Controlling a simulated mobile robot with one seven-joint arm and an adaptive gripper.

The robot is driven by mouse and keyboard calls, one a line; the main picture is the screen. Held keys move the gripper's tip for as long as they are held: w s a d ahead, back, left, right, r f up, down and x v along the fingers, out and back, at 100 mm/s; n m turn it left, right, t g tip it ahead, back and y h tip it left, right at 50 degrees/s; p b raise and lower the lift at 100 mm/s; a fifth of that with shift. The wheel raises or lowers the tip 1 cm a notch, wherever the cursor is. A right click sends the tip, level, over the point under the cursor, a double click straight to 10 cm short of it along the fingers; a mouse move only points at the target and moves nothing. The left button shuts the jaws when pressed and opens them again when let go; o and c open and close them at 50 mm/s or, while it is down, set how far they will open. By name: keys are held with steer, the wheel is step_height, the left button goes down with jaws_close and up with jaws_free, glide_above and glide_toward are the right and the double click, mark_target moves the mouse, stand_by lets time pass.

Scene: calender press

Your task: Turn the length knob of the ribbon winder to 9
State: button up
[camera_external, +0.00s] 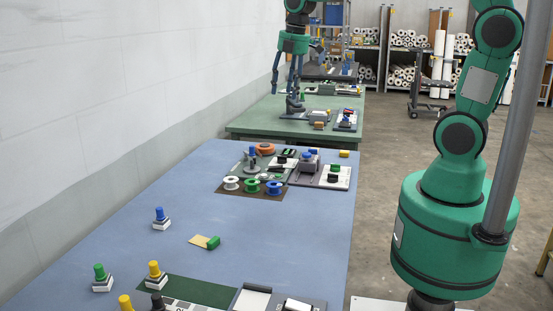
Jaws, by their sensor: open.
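My gripper (286,92) hangs pointing down near the top of the external view, its fingers apart and with nothing visible between them. It appears in front of the far green table and beyond the device cluster on the blue table. The ribbon winder cannot be told for sure. A grey device with a blue-topped post (252,153) stands at the cluster's left, near an orange spool (265,148).
White, green and blue spools (252,186) stand on a brown mat. A light panel (335,178) carries green and black parts. Blue, green and yellow stamp-like pieces (160,219) stand nearer. The middle of the blue table (290,235) is mostly clear. A wall (100,80) runs along the left.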

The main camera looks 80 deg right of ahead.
steer(key=w+d+f+n, duration=0.3)
steer(key=w+d+f, duration=0.1)
steer(key=d+f, duration=0.35)
steer(key=n+g, duration=0.2)
steer(key=n, duration=0.2)
glide_above(282, 159)
step_height(282, 159, down, 10)
steer(key=r, duration=0.1)
steer(key=shift+d+f+y, duration=0.2)
steer(key=shift+d+y, duration=0.1)
steer(key=shift+d, duration=0.05)
steer(key=shift+f, duration=0.2)
step_height(282, 159, down, 13)
steer(key=shift+f+b, duration=0.2)
steer(key=shift+b, duration=0.95)
steer(key=c, duration=1.2)
